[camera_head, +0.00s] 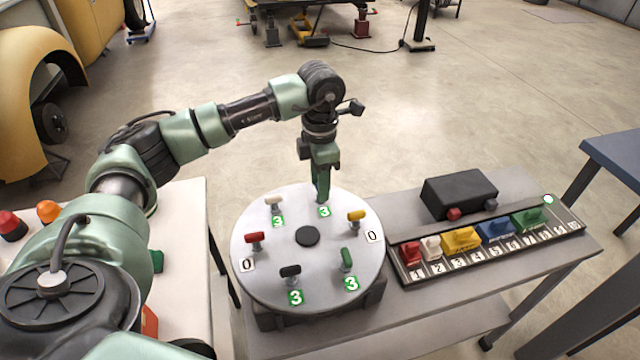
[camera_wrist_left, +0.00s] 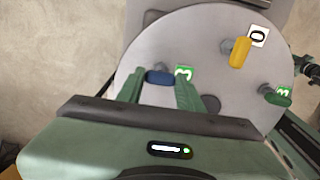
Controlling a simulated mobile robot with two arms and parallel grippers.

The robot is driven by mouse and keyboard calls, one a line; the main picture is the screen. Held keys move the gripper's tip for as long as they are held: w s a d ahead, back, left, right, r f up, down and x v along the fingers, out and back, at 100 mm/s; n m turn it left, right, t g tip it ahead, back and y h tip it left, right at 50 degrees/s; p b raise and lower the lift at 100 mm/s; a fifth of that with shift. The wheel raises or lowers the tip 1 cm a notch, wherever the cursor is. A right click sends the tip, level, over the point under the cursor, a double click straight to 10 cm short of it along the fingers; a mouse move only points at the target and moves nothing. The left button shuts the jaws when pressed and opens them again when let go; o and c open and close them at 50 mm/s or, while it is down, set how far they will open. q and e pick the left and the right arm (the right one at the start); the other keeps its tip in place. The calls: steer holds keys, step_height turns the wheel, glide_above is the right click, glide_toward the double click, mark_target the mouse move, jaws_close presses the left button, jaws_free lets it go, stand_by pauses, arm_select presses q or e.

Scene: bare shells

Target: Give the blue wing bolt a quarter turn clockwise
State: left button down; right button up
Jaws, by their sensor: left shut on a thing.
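The blue wing bolt (camera_wrist_left: 160,77) stands near the rim of a round grey plate (camera_head: 308,285). A green tag reading 3 (camera_head: 324,211) is beside it. My left gripper (camera_head: 322,196) comes down over the bolt from above and hides it in the head view. In the left wrist view, the fingers of my left gripper (camera_wrist_left: 159,92) are on both sides of the blue wing, shut on it. My right gripper is in neither view.
Other wing bolts ring the plate: cream (camera_head: 275,203), red (camera_head: 254,238), black (camera_head: 290,271), green (camera_head: 346,259) and yellow (camera_head: 357,215). A numbered rail (camera_head: 490,258) with coloured blocks and a black box (camera_head: 459,190) stand to the right.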

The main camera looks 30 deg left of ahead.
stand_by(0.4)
arm_select(q)
steer(key=c, duration=0.9)
jaws_free()
step_height(320, 180, up, 8)
steer(key=shift+f+b, duration=0.1)
steer(key=shift+b, duration=0.65)
